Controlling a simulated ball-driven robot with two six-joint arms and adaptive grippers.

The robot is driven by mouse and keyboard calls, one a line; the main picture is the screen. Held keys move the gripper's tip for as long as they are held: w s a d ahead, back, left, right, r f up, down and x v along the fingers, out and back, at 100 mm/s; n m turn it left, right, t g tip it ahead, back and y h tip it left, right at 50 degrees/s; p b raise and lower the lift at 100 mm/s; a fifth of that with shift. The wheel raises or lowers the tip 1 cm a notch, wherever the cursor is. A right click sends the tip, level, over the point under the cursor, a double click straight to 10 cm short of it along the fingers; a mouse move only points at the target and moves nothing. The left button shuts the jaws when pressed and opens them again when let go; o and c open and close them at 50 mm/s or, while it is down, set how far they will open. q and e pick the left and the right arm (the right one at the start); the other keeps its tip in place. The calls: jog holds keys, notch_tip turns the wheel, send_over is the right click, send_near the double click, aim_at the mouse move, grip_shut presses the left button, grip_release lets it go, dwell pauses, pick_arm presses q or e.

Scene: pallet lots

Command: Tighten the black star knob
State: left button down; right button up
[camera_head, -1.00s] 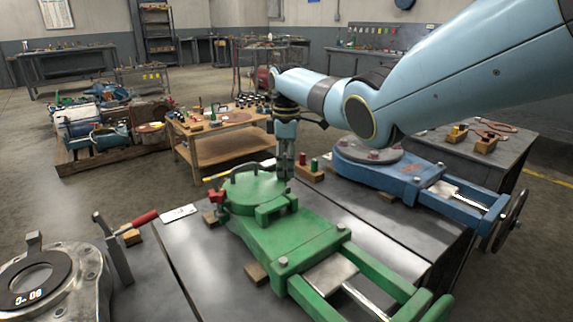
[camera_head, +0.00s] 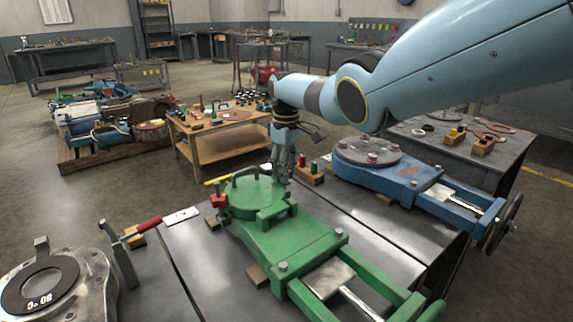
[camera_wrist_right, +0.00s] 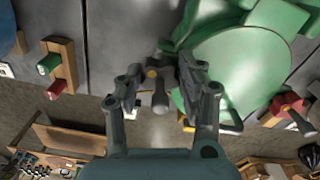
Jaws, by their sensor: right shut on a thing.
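My right gripper (camera_head: 281,178) points down at the far right side of that round base. In the right wrist view my right gripper (camera_wrist_right: 157,76) has its two fingers on either side of a dark knob (camera_wrist_right: 154,82) with a brass-coloured centre and an arm sticking out toward the palm. I take this as the black star knob, held at the edge of the green base. In the head view the fingers hide it. My left gripper is not in view.
Red and green knobs on a wooden block (camera_head: 308,177) stand close beside my right gripper. A grey round flange (camera_head: 85,270) stands front left.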

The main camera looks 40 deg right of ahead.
jog(key=m+p, duration=0.1)
jog(key=m, duration=0.3)
jog(key=shift+a+m, duration=0.15)
jog(key=shift+m, duration=2.15)
jog(key=o, duration=1.2)
jog(key=shift+c, duration=0.2)
jog(key=shift+w+r, duration=0.1)
jog(key=shift+r, duration=0.45)
notch_tip(320, 180, up, 11)
jog(key=shift+f, duration=0.1)
